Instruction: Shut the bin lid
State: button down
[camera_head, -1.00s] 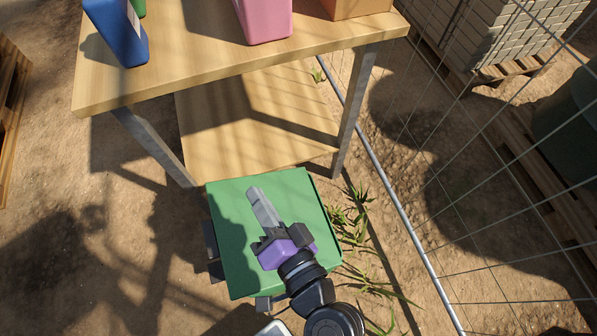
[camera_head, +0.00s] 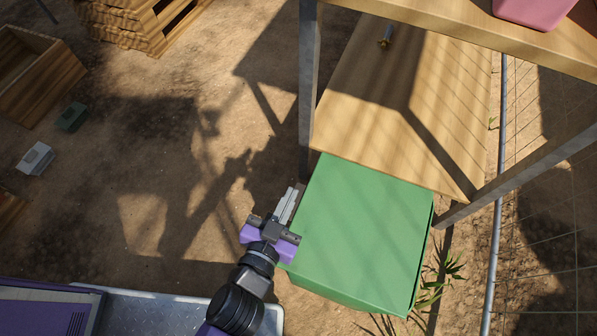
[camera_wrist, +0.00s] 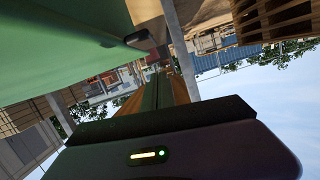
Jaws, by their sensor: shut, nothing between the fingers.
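The green bin (camera_head: 365,235) stands on the dirt at the front of the wooden table, and its flat green top covers it. No opening shows from above; I cannot tell whether the lid is fully down. My gripper (camera_head: 289,198) is shut and empty at the bin's left edge, fingers pointing up the picture. From above I cannot tell whether it touches the bin. In the wrist view, a green surface of the bin (camera_wrist: 60,40) fills the upper left, beside my fingers (camera_wrist: 165,85), with a small dark piece at its corner.
The table's lower shelf (camera_head: 400,90) lies just beyond the bin, with a metal leg (camera_head: 308,90) at its left. A wire fence (camera_head: 497,200) runs along the right. Open dirt lies left of the bin, with a wooden crate (camera_head: 40,75) and small blocks farther left.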

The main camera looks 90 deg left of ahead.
jog(key=f+b, duration=0.1)
jog(key=f, duration=0.3)
jog(key=shift+s+f+b, duration=0.15)
jog(key=shift+s+b, duration=0.05)
jog(key=shift+b, duration=0.15)
jog(key=shift+f, duration=0.5)
jog(key=shift+r+p, duration=0.4)
jog(key=shift+r, duration=0.1)
notch_tip(320, 180, up, 4)
jog(key=p, duration=0.3)
jog(key=shift+w+a+r, duration=0.1)
jog(key=p+v, duration=0.1)
jog(key=v, duration=0.9)
